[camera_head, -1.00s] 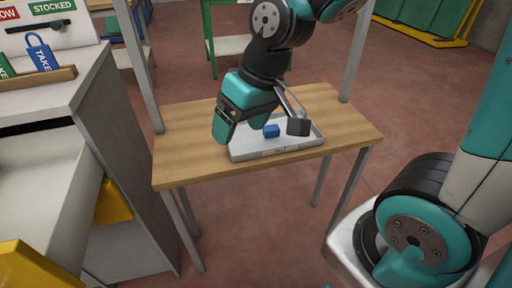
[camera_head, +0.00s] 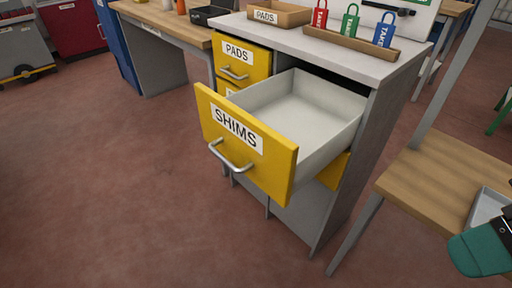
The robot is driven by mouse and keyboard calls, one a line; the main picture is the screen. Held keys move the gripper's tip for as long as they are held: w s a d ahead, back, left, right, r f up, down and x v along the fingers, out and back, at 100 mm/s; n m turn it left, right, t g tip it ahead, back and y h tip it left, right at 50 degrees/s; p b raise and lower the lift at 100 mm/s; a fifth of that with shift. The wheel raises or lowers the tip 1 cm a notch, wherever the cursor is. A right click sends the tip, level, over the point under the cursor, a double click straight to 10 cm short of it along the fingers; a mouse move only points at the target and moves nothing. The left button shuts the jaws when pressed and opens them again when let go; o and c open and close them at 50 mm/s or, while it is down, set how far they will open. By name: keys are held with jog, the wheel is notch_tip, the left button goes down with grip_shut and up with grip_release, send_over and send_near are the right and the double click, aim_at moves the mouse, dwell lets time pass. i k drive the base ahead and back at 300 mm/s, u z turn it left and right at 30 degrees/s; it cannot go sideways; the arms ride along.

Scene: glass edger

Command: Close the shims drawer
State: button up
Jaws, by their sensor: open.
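The shims drawer (camera_head: 245,147) has a yellow front labelled SHIMS and a silver bar handle (camera_head: 231,157). It is pulled far out of the grey cabinet (camera_head: 372,112), and its pale inside looks empty. My gripper (camera_head: 490,248) shows only in part at the right edge, low over the tray on the wooden table, well apart from the drawer. It is open; its fingertips are largely cut off by the picture's edge.
A closed PADS drawer (camera_head: 241,61) sits above and left of the shims drawer. The wooden table (camera_head: 440,180) with a metal tray (camera_head: 487,205) stands right of the cabinet. A wooden rack (camera_head: 345,42) with coloured tags lies on the cabinet top. The floor before the drawer is clear.

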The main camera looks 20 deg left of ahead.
aim_at(279, 131)
jog(key=u, duration=0.7)
jog(key=k, duration=1.2)
jog(key=i, duration=0.4)
jog(key=u, duration=0.95)
jog(key=i, duration=0.55)
jog(key=u, duration=0.4)
